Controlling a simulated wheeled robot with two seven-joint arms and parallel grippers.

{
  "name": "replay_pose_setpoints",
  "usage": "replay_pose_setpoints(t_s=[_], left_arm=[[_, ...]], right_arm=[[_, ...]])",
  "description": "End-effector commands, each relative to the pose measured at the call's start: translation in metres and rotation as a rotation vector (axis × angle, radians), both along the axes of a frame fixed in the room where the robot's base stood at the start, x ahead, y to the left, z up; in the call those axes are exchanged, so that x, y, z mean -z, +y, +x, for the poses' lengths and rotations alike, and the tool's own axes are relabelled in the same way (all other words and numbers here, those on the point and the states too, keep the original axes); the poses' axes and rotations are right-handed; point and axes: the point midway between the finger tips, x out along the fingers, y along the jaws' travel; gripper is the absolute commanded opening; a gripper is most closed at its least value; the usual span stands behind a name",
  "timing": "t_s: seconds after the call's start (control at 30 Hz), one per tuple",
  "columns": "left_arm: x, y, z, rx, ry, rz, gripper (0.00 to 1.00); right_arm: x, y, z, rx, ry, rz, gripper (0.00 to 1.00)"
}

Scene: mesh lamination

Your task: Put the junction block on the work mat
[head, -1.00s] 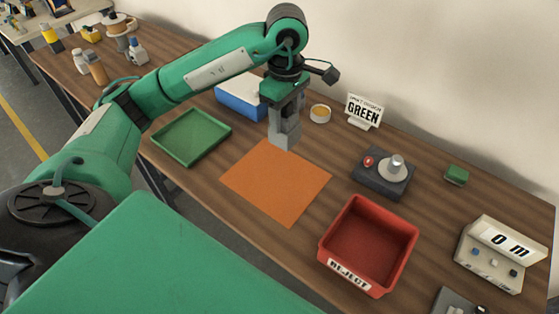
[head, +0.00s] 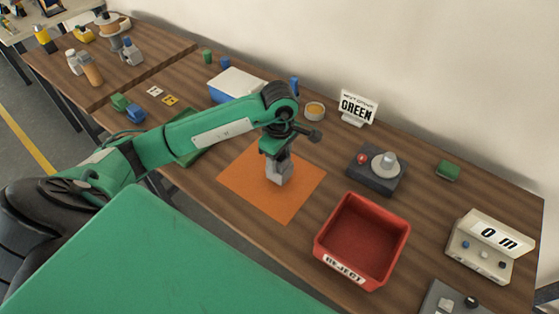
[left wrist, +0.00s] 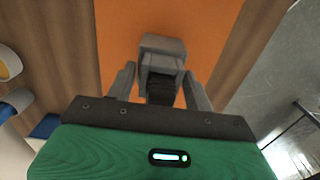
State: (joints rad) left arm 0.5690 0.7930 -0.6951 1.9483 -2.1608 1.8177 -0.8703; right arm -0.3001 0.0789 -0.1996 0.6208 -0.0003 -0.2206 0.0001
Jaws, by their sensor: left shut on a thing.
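The junction block (head: 282,176) is a small grey block held at the lower end of my left gripper (head: 276,163), over the middle of the orange work mat (head: 245,178). In the left wrist view, the grey block (left wrist: 162,45) lies between the two fingers of my left gripper (left wrist: 160,88), with the orange mat (left wrist: 215,25) behind it. The fingers are shut on the block. I cannot tell whether its underside touches the mat. My right gripper is not in view.
The red reject bin (head: 362,240) stands right of the mat, and a dark box with a grey knob (head: 378,170) is behind it. A green tray (head: 186,157) is partly hidden by my arm.

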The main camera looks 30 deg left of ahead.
Motion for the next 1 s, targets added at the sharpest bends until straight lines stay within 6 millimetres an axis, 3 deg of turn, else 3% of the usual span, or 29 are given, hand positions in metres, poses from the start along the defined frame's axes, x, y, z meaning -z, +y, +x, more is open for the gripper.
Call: replay_pose_setpoints(t_s=[0.17,0.53,0.57,0.63,1.0], left_arm=[[0.022,0.000,-0.001,0.000,0.003,-0.001,0.23],[0.028,0.000,0.000,0.001,0.000,0.000,0.23],[0.027,0.000,0.000,0.001,0.001,0.000,0.58],[0.027,0.000,0.000,0.001,0.001,0.000,0.72],[0.023,0.000,0.000,0.001,0.001,0.000,0.74]], right_arm=[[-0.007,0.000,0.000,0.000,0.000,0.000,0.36],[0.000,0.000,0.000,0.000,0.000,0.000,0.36],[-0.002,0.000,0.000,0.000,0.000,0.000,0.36],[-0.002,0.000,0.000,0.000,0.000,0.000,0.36],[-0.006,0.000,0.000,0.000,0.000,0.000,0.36]])
